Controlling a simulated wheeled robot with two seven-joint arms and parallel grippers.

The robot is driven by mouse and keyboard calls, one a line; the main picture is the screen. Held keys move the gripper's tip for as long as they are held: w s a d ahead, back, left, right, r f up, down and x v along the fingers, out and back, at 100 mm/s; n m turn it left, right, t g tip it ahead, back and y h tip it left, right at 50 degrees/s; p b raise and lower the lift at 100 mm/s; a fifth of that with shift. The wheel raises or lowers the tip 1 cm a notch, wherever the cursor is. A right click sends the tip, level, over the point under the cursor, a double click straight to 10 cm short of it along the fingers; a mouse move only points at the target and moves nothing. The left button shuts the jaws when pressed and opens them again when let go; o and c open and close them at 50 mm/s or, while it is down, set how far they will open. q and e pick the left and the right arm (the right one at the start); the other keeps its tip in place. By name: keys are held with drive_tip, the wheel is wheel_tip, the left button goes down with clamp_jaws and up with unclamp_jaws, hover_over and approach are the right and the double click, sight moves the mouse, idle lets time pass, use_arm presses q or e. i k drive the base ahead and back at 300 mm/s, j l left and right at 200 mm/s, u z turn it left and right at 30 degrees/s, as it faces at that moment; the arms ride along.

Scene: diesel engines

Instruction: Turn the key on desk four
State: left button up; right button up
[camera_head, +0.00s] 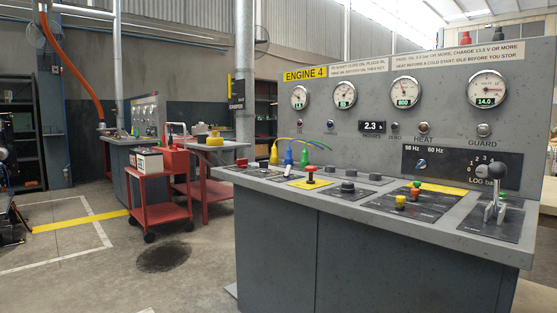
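Desk four (345,205) is the grey console filling the right half of the head view, with a yellow "ENGINE 4" label (305,74) on its upright panel. Several round gauges (404,92) sit in a row on that panel. A red-topped control (311,171) stands on a yellow plate on the desk top. I cannot tell which of these small fittings is the key. Neither of my grippers is in view.
A lever with a dark ball knob (498,190) stands at the desk's right end. Blue and green-yellow plugs with cables (289,152) rise at its left. A red trolley (158,190) and a second console (140,120) stand further left. The floor before the trolley is open, with a dark stain (164,257).

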sight(263, 165)
drive_tip(key=i+j+z, duration=0.15)
drive_tip(key=i+z, duration=0.25)
drive_tip(key=i+j+z, duration=0.4)
drive_tip(key=i, duration=0.2)
